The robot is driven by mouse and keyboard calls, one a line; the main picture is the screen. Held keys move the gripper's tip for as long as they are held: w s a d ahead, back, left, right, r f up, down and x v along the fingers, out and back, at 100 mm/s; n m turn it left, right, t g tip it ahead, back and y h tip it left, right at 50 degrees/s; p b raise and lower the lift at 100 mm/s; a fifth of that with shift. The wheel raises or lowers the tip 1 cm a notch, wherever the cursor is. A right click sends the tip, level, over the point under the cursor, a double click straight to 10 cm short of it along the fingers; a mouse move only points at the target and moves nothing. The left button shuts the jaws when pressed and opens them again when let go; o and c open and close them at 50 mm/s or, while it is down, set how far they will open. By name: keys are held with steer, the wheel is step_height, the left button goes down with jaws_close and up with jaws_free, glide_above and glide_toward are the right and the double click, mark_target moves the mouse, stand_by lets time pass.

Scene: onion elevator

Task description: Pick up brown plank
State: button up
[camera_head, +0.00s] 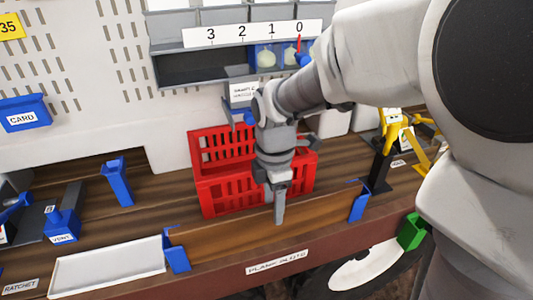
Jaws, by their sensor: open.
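The brown plank (225,236) stands on edge near the front of the wooden workbench. It runs between a blue holder (177,252) at its left end and another blue holder (358,202) at its right end. My gripper (279,218) points down at the middle of the plank, with its fingers overlapping the plank's upper part in this view. The fingers are seen side-on, so the gap between them is hidden. I cannot tell whether they touch the plank.
A red crate (212,190) stands right behind my gripper. A white tray (108,268) lies left of the plank. A yellow and black device (385,145) stands to the right. A grey shelf (190,70) numbered 3 to 0 hangs behind. A green holder (411,232) is at the front right.

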step_height(320, 180, down, 5)
steer(key=shift+r, duration=0.1)
jaws_close()
stand_by(0.3)
steer(key=shift+w+r, duration=0.1)
stand_by(1.1)
